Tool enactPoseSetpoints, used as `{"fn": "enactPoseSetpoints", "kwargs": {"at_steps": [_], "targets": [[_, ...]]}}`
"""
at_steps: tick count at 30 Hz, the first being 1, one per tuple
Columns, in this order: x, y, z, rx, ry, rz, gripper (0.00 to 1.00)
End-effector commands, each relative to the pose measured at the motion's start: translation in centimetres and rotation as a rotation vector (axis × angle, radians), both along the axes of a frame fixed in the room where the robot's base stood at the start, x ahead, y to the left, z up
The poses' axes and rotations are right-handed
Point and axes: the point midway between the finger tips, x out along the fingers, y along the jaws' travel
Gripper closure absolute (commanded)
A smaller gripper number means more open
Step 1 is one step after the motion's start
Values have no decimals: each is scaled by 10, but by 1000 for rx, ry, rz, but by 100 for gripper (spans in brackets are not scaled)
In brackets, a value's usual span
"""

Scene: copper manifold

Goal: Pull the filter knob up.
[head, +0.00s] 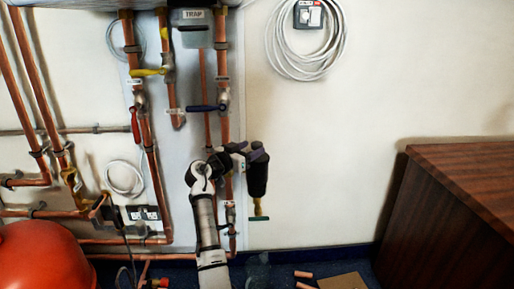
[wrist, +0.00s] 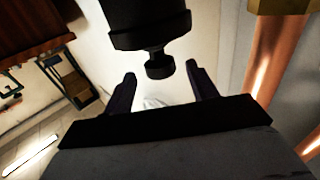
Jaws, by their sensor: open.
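The black filter (head: 258,178) hangs beside the copper pipes in the head view, with brass at its lower end. In the wrist view the filter body (wrist: 150,22) fills the top centre, and its small dark knob (wrist: 160,66) points toward my gripper. My gripper (wrist: 161,72) is open. Its two dark fingers stand one on each side of the knob, with a visible gap on both sides. In the head view my gripper (head: 243,155) is at the filter's upper end, where dark parts overlap and the knob cannot be told apart.
Copper pipes with a blue-handled valve (head: 207,108) and a red-handled valve (head: 135,125) run left of the filter. A wooden cabinet (head: 450,215) stands at the right. A red tank (head: 45,258) is at the lower left. The wall between filter and cabinet is clear.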

Motion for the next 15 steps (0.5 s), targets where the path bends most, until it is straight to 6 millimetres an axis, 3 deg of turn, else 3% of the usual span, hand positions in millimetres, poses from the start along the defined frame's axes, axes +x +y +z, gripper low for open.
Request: {"fn": "enactPoseSetpoints", "kwargs": {"at_steps": [6, 15], "targets": [[21, -21, 0, -1, -1, 0, 42], [27, -27, 0, 1, -1, 1, 42]]}}
